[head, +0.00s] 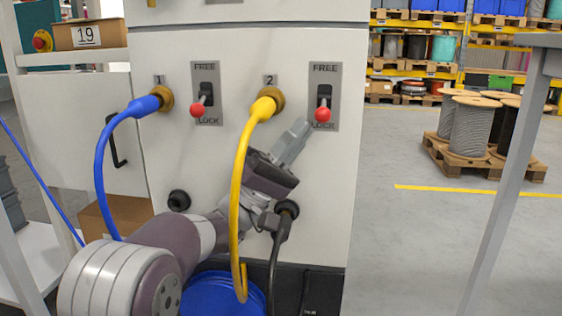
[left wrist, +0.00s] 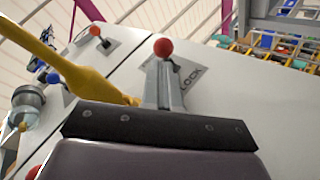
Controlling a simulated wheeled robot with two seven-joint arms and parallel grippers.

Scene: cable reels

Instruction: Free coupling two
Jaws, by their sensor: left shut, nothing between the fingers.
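Coupling two is the yellow plug (head: 264,105) in the brass socket under the label 2, with a yellow hose hanging from it. Its lever (head: 323,113) has a red knob at the LOCK end of the FREE/LOCK plate. My left gripper (head: 302,128) is shut and empty, just below and left of that knob. In the left wrist view the red knob (left wrist: 163,47) stands right above the shut fingertips (left wrist: 163,68); I cannot tell whether they touch. The yellow plug also shows in the left wrist view (left wrist: 88,82). My right gripper is not in view.
A blue plug (head: 145,106) sits in socket 1, and its lever (head: 198,108) is also at LOCK. A black cable plug (head: 286,210) is low on the panel. A grey post (head: 510,165) stands at the right.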

